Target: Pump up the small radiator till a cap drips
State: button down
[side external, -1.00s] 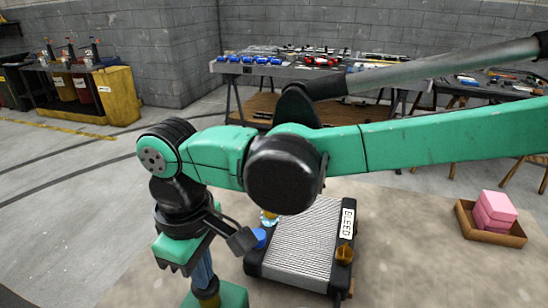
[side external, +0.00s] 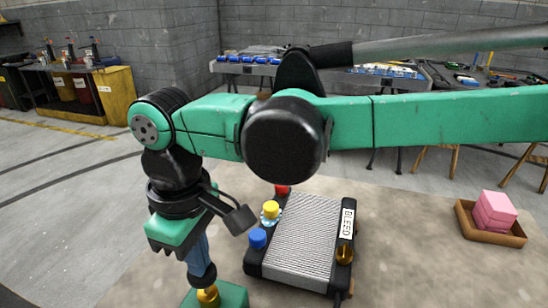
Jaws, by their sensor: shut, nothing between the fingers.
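The small radiator (side external: 308,245) lies on the pale bench top, with ribbed grey fins, black end tanks and a BLEED label (side external: 347,222). A blue cap (side external: 257,238), a yellow cap (side external: 271,209) and a red cap (side external: 282,190) line its left side. An amber part (side external: 344,254) sits at its lower right. My gripper (side external: 202,268) points down, left of the radiator, with its blue-grey fingers shut. Under them are a dark rounded piece and a brass cylinder (side external: 208,295) on a green block (side external: 231,297). I cannot tell whether the fingers touch the dark piece.
A brown tray (side external: 490,236) with pink blocks (side external: 494,212) stands at the right. The bench between the tray and the radiator is clear. Behind are tool tables (side external: 250,69) and a yellow-sided cart (side external: 114,92). My arm crosses above the radiator.

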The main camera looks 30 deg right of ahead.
jog(key=shift+f, duration=1.3)
jog(key=shift+r, duration=1.3)
jog(key=shift+f, duration=0.1)
jog(key=shift+f, duration=1.2)
jog(key=shift+r, duration=4.85)
